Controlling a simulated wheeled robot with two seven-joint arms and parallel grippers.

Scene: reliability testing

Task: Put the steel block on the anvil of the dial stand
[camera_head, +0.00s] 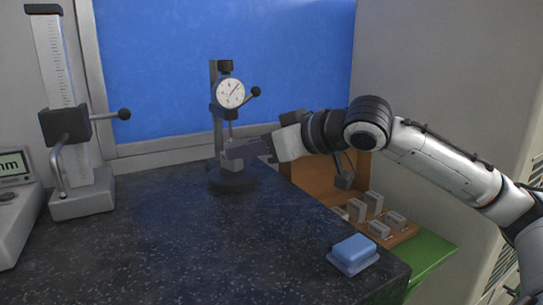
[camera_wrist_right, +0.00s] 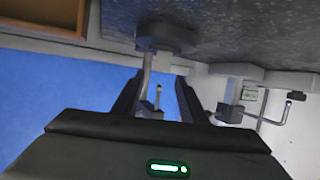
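The dial stand has a round white dial (camera_head: 230,93), a grey column and a dark round base (camera_head: 232,180) on the dark speckled slab. Its base also shows upside down in the right wrist view (camera_wrist_right: 165,38). My right gripper (camera_head: 234,151) reaches in from the right, with its fingertips at the stand just above the base and below the dial. In the right wrist view its two fingers (camera_wrist_right: 160,98) are apart, with no block clearly visible between them. My left gripper is not in view.
Several grey metal blocks (camera_head: 374,203) sit on a wooden tray (camera_head: 402,237) beside the slab, over a green surface (camera_head: 432,250). A blue item (camera_head: 354,250) lies near the slab's right edge. A height gauge (camera_head: 70,125) stands left. The front slab is clear.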

